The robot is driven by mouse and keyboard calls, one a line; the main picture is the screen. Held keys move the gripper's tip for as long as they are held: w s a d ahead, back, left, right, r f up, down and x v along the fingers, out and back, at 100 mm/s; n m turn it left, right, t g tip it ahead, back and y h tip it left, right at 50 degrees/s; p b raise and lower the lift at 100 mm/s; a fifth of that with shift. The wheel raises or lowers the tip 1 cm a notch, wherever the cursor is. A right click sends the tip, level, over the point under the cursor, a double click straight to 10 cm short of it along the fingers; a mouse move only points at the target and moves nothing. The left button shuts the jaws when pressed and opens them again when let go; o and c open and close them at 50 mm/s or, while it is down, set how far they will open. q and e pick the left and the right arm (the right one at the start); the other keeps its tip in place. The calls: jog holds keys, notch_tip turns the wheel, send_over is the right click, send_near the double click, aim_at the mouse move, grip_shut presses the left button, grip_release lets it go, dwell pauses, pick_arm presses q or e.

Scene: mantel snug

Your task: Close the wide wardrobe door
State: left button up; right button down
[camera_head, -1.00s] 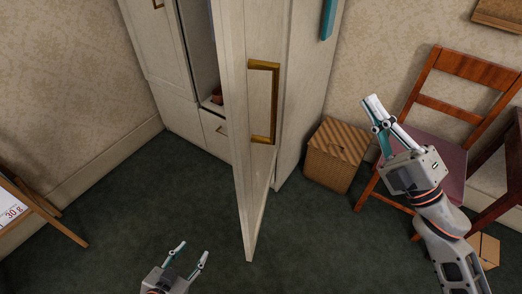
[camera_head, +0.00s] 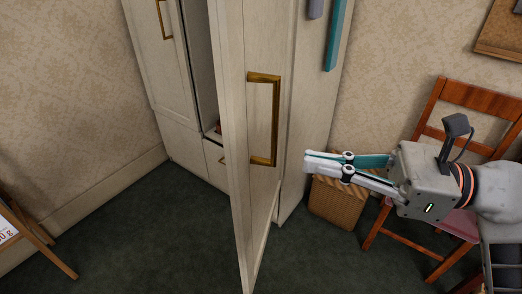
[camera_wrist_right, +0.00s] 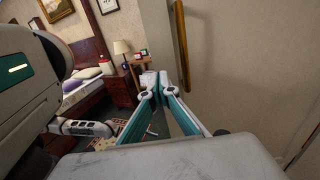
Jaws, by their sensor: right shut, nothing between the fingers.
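The wide wardrobe door (camera_head: 262,210) is cream, with a brass bar handle (camera_head: 276,120). It stands open in the head view, swung out toward me, with a dark gap into the wardrobe (camera_head: 300,170) on its left. In the right wrist view the door face (camera_wrist_right: 240,70) fills the right side, with its handle (camera_wrist_right: 181,50) at top centre. My right gripper (camera_head: 307,164) is shut and empty. It points left at the door's handle side, just right of the handle's lower end in the picture; I cannot tell whether it touches. My left gripper is out of view.
A wicker basket (camera_head: 338,203) stands on the floor behind my right gripper. A wooden chair (camera_head: 432,130) is at the right. An easel-like stand (camera_head: 40,240) is at far left. The green carpet (camera_head: 150,240) left of the door is clear.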

aim_at(241, 150)
jog(key=x, duration=0.9)
jog(key=shift+p, duration=0.35)
